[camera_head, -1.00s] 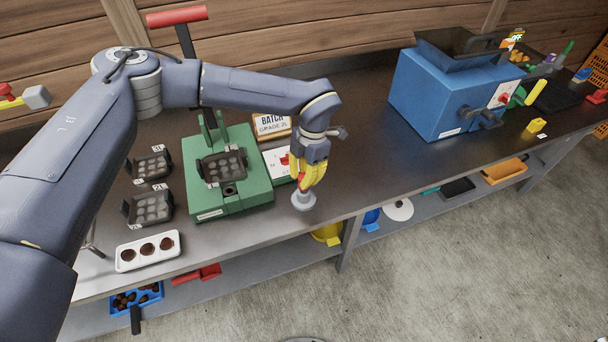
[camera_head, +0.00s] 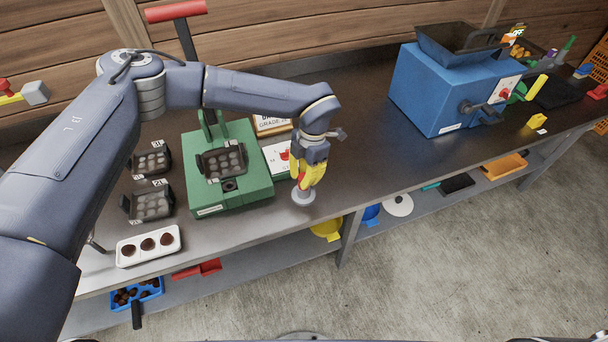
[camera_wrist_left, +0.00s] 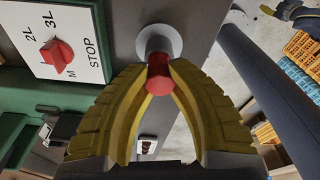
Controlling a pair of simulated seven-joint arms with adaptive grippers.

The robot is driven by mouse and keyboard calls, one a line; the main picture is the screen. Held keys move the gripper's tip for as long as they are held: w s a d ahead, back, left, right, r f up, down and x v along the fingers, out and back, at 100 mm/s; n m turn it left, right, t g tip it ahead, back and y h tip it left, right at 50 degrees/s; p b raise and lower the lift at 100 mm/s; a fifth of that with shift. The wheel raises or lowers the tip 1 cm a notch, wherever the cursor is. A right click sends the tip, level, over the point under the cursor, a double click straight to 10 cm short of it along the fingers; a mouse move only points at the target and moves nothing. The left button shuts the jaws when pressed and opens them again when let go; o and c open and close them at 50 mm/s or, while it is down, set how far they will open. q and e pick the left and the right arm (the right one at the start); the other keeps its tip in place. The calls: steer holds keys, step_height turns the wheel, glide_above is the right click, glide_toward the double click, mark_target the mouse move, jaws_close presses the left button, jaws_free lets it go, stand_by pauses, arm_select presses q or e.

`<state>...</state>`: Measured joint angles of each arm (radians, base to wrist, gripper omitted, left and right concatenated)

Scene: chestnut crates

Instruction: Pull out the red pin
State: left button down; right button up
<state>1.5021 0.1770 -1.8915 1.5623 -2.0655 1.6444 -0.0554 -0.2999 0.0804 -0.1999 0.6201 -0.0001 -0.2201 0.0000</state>
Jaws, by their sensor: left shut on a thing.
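The red pin (camera_wrist_left: 159,82) has a rounded red head and shows between the yellow fingertips in the left wrist view. Its lower end meets a short grey post with a round, pale flange (camera_wrist_left: 160,43). My left gripper (camera_wrist_left: 158,72) is shut on the pin head. In the head view my left gripper (camera_head: 304,184) points down over the grey flanged post (camera_head: 303,197) near the bench's front edge, right of the green press. The fingers mostly hide the pin there. I cannot tell whether the pin has risen in the post. My right gripper is not in view.
The green press (camera_head: 205,200) stands left of the gripper. A white dial panel with a red knob (camera_wrist_left: 57,57) is close beside the post. A white tray (camera_head: 125,258) sits front left, and a blue machine (camera_head: 430,95) stands right. Bench between is clear.

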arm_select(q)
steer(key=c, duration=1.3)
jaws_free()
steer(key=shift+o, duration=0.2)
step_height(320, 180, up, 12)
steer(key=w+d, duration=0.1)
steer(key=shift+d, duration=0.25)
steer(key=shift+f, duration=0.1)
